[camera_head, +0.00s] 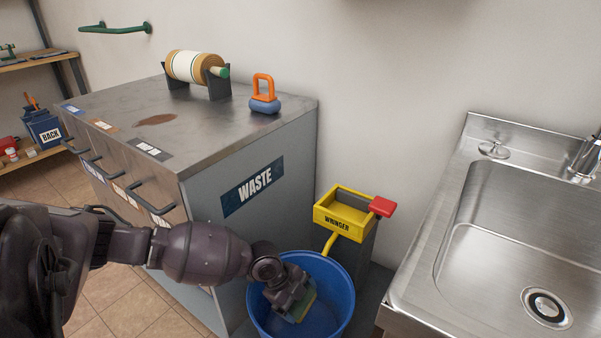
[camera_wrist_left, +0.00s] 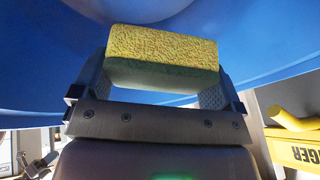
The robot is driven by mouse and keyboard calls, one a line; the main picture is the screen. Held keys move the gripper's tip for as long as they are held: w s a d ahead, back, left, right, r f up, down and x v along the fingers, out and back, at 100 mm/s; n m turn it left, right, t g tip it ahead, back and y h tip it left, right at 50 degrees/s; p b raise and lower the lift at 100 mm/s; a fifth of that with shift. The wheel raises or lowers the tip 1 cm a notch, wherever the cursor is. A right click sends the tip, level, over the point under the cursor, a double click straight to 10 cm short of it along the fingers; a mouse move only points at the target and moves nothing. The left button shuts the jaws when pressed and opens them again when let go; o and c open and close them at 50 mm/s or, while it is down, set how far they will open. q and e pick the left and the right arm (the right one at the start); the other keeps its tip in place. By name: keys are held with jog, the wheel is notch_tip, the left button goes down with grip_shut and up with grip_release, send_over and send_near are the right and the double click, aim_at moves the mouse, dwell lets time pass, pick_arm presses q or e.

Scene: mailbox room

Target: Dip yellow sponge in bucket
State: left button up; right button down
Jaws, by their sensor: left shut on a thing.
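The blue bucket (camera_head: 345,287) stands on the floor between the cabinet and the sink. My left gripper (camera_head: 295,303) reaches down into the bucket's opening. It is shut on the yellow sponge (camera_head: 307,304), which shows only in part in the head view. In the left wrist view the sponge (camera_wrist_left: 162,45) has a yellow upper face and a green layer, and sits between the two fingers of my left gripper (camera_wrist_left: 160,80). The blue bucket wall (camera_wrist_left: 265,45) surrounds it there. I cannot tell whether the sponge touches water. My right gripper is not in view.
A yellow wringer (camera_head: 338,222) with a red handle stands just behind the bucket. A grey cabinet marked WASTE (camera_head: 285,150) is at the left, and a steel sink (camera_head: 500,240) is at the right. An orange-handled blue tool (camera_head: 264,95) sits on the cabinet top.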

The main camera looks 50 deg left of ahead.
aim_at(311, 294)
pick_arm(q)
jog(key=r, duration=0.1)
jog(key=r+p, duration=0.1)
jog(key=r, duration=0.1)
jog(key=shift+w+a, duration=0.1)
jog(key=shift+w, duration=0.25)
jog(key=shift+w+r+p, duration=0.1)
jog(key=shift+r+p, duration=0.65)
jog(key=shift+r, duration=1.2)
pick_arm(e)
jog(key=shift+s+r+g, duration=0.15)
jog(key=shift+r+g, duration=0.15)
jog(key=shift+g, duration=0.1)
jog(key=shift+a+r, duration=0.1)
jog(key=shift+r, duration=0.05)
pick_arm(q)
notch_tip(311, 294, up, 4)
jog(key=shift+p, duration=1.2)
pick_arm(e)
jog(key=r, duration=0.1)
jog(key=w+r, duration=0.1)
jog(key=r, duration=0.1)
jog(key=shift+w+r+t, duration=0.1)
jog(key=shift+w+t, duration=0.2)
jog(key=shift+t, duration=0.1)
